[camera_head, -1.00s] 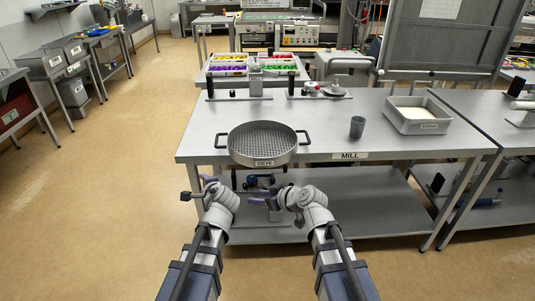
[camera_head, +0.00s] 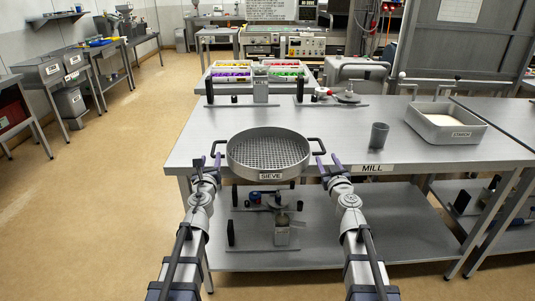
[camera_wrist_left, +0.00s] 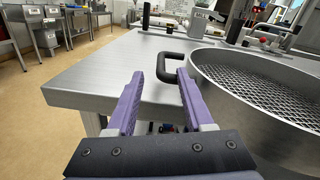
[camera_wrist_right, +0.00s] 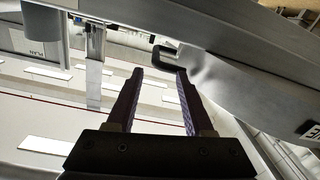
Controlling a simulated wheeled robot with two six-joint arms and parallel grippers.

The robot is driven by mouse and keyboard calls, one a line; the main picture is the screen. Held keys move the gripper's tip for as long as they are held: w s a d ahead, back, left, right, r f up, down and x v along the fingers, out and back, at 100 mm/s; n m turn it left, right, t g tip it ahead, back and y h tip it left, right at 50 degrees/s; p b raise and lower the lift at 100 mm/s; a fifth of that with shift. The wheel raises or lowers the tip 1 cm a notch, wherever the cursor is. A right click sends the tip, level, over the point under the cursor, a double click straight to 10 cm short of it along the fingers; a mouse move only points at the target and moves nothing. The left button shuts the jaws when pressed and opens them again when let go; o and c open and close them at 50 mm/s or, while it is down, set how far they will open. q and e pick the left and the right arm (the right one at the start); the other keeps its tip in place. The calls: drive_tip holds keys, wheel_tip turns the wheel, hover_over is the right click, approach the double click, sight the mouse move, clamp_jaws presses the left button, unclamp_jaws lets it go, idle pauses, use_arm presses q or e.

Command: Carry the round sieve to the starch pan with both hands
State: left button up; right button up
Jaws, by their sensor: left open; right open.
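The round metal sieve (camera_head: 268,172) sits on the mill table's near edge, mesh floor showing, with a dark handle on each side. My left gripper (camera_head: 207,161) is open just in front of the left handle (camera_head: 217,147). In the left wrist view this handle (camera_wrist_left: 163,66) shows beyond and between the purple fingertips. My right gripper (camera_head: 328,161) is open just in front of the right handle (camera_head: 319,145). In the right wrist view that handle (camera_wrist_right: 158,58) lies beyond the fingertips. The starch pan (camera_head: 452,134), a grey rectangular tray with white contents, stands on the right of the table.
A grey cup (camera_head: 379,136) stands between sieve and pan. A scale-like device (camera_head: 346,91) and a MILL-labelled unit (camera_head: 260,84) stand along the back of the table (camera_head: 335,125). A lower shelf (camera_head: 360,225) holds several items under it.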

sight(215, 142)
use_arm(q)
drive_tip(key=shift+w+f+m, duration=0.15)
drive_tip(key=shift+w+m, duration=0.15)
drive_tip(key=shift+w, duration=0.2)
use_arm(e)
drive_tip(key=shift+w+d+f, duration=0.15)
drive_tip(key=shift+w+d, duration=0.2)
drive_tip(key=shift+w, duration=0.15)
use_arm(q)
drive_tip(key=shift+s, duration=0.1)
use_arm(e)
drive_tip(key=shift+s, duration=0.1)
use_arm(q)
drive_tip(key=w, duration=0.8)
drive_tip(key=shift+a, duration=0.3)
use_arm(e)
drive_tip(key=w, duration=0.8)
drive_tip(key=shift+a, duration=0.35)
use_arm(q)
drive_tip(key=shift+s, duration=0.1)
use_arm(e)
drive_tip(key=shift+s, duration=0.1)
use_arm(q)
drive_tip(key=shift+c, duration=0.2)
use_arm(e)
drive_tip(key=shift+c, duration=0.2)
use_arm(q)
clamp_jaws()
use_arm(e)
clamp_jaws()
